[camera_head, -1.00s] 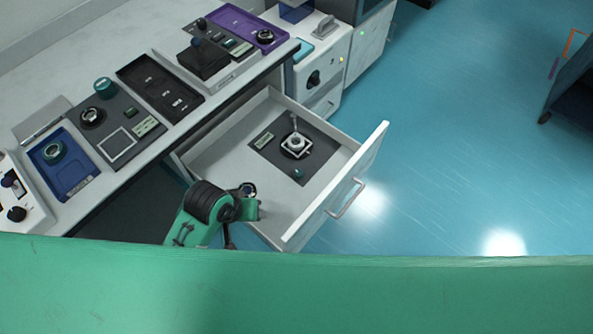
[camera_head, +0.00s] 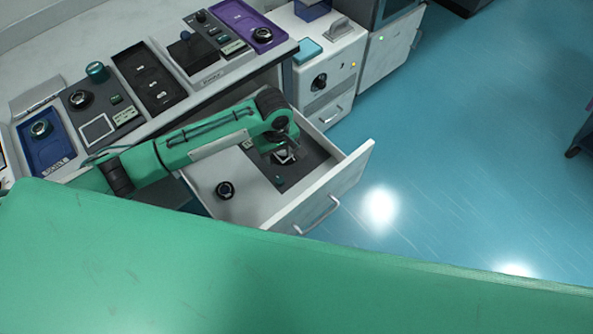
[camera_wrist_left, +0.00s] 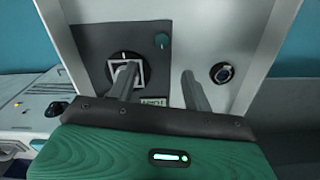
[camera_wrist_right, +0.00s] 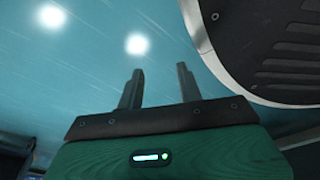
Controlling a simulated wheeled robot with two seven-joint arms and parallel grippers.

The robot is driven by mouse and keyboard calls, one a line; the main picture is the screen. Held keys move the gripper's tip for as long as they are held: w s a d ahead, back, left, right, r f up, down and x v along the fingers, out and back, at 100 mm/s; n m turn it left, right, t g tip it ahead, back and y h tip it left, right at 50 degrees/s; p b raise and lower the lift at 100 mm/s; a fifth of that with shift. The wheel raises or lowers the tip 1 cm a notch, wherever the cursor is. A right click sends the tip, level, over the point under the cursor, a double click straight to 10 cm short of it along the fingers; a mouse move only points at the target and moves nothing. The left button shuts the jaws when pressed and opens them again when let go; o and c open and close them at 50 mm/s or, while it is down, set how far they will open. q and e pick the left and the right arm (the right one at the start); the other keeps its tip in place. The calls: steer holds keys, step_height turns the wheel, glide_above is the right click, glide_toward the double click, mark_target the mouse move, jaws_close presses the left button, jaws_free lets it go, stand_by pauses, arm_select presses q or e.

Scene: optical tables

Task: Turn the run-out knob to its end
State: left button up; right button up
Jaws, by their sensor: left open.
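The open drawer (camera_head: 345,170) holds a dark panel (camera_wrist_left: 90,45) with a pale square-framed fitting (camera_wrist_left: 113,76), a small teal knob (camera_wrist_left: 161,40) and a pale green label (camera_wrist_left: 153,102). The label is too small to read, so I cannot tell which part is the run-out knob. My left gripper (camera_head: 288,146) is over this panel, open and empty. In the left wrist view (camera_wrist_left: 159,72), its left finger covers part of the square fitting and its right finger is beside the panel. My right gripper (camera_wrist_right: 159,70) is open and empty, away from the drawer over blue floor.
A loose black round part (camera_head: 225,190) lies on the drawer floor. The bench (camera_head: 35,75) at left carries several panels with knobs and trays. A white cabinet (camera_head: 335,75) stands behind the drawer.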

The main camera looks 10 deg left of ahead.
arm_select(q)
glide_toward(280, 179)
steer(key=shift+a+f, duration=0.1)
steer(key=shift+a, duration=0.05)
step_height(280, 179, down, 8)
steer(key=shift+r+b, duration=0.25)
steer(key=shift+b, duration=0.3)
steer(key=shift+f, duration=0.45)
steer(key=c, duration=1)
arm_select(e)
steer(key=a, duration=0.1)
steer(key=a+r, duration=0.1)
steer(key=a, duration=0.1)
steer(key=shift+w+a+r, duration=0.15)
steer(key=shift+a+r, duration=0.1)
steer(key=shift+r, duration=0.05)
arm_select(q)
steer(key=shift+o, duration=0.2)
arm_select(e)
steer(key=shift+w, duration=0.1)
